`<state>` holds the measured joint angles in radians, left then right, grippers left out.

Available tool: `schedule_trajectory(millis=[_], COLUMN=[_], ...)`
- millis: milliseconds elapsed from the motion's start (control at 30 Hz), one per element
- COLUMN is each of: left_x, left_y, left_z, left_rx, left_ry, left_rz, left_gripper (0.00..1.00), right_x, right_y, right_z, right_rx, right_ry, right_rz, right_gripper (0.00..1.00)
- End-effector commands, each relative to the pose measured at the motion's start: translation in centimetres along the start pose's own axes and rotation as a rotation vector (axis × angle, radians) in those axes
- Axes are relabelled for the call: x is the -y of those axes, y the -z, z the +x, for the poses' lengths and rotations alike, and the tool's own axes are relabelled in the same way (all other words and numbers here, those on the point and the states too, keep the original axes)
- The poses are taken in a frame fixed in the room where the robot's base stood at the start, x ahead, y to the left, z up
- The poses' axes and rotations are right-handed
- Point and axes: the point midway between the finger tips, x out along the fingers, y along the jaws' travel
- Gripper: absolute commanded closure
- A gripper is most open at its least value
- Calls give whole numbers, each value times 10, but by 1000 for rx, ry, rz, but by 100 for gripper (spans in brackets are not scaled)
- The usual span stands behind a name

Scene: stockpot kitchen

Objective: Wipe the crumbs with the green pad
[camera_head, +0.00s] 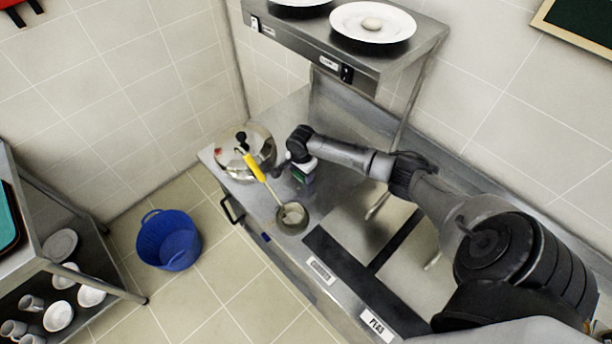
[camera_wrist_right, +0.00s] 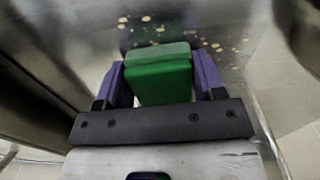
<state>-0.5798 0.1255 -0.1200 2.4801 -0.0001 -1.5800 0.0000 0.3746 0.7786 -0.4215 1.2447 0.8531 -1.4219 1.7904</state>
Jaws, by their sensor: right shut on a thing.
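The green pad (camera_wrist_right: 160,72) is a thick green block. It is clamped between the two purple fingers of my right gripper (camera_wrist_right: 160,80) in the right wrist view. Several pale brown crumbs lie on the grey metal surface beyond the pad, such as one crumb (camera_wrist_right: 146,18) near the top edge and others to the upper right. In the head view my right gripper (camera_head: 306,180) points down at the steel counter (camera_head: 345,205), and the pad shows only as a bit of green there. I cannot make out the crumbs in the head view. My left gripper is not in view.
A shiny metal pot (camera_head: 232,165) stands left of my right gripper. A yellow-handled ladle (camera_head: 254,168) slants from it towards the counter's front edge, close to the gripper. A steel shelf (camera_head: 330,45) with white plates hangs above. A blue bucket (camera_head: 168,240) stands on the floor.

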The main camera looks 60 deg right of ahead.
Motion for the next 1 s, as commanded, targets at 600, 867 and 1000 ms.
schedule_trajectory(millis=[600,867,1000], left_x=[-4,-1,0], left_y=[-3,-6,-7], left_z=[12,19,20], left_rx=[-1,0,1], left_ry=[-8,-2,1], left_rz=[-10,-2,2], left_gripper=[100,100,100], right_x=[35,50,53], right_y=[2,3,4], right_z=[2,1,0], right_rx=[1,1,0], right_ry=[1,1,0], right_rz=[0,0,0], right_gripper=[56,56,56])
